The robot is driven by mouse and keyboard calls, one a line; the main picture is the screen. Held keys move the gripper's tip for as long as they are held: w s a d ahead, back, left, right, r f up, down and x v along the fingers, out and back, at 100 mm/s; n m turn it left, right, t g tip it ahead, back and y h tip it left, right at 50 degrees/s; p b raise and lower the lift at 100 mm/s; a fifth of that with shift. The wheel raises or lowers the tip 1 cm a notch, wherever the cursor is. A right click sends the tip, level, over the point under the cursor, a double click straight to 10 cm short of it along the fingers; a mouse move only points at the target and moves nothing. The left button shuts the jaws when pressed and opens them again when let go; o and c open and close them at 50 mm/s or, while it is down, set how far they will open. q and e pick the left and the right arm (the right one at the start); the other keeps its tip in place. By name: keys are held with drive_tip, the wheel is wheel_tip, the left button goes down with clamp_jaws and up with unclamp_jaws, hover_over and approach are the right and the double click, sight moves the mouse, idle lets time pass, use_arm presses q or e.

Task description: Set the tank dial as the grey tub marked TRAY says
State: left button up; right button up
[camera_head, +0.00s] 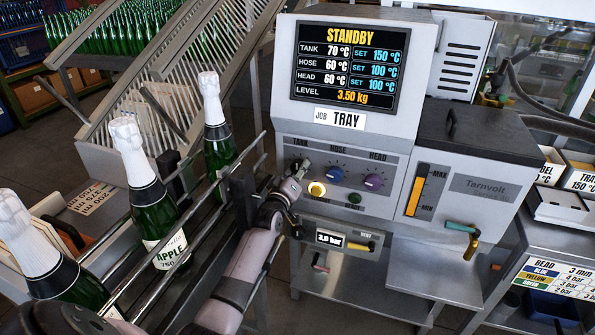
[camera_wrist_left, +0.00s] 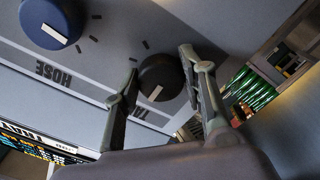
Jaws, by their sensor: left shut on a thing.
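The tank dial is a dark round knob (camera_wrist_left: 160,78) with a white pointer mark, seen in the left wrist view on the grey panel. The two fingers of my left gripper (camera_wrist_left: 158,72) stand on either side of it, shut on it. The pointer mark lies toward the partly hidden TANK lettering. In the head view my left gripper (camera_head: 300,168) is at the panel's left end, over the tank dial. The screen (camera_head: 348,66) reads STANDBY, TANK 70 °C, SET 150 °C. At the right edge a tub label (camera_head: 582,181) reads "TRA", cut off. My right gripper is out of view.
The blue hose dial (camera_head: 335,173) and purple head dial (camera_head: 373,181) are right of my gripper. A lit yellow button (camera_head: 316,189) and green button (camera_head: 354,198) are below. A JOB TRAY sign (camera_head: 341,119) hangs under the screen. Bottles (camera_head: 155,205) stand in the railed lane left.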

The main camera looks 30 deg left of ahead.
use_arm(q)
drive_tip(key=shift+f, duration=0.1)
drive_tip(key=o, duration=1.2)
drive_tip(key=shift+c, duration=0.2)
drive_tip(key=shift+s, duration=0.1)
drive_tip(key=v, duration=1.1)
drive_tip(key=shift+s, duration=0.4)
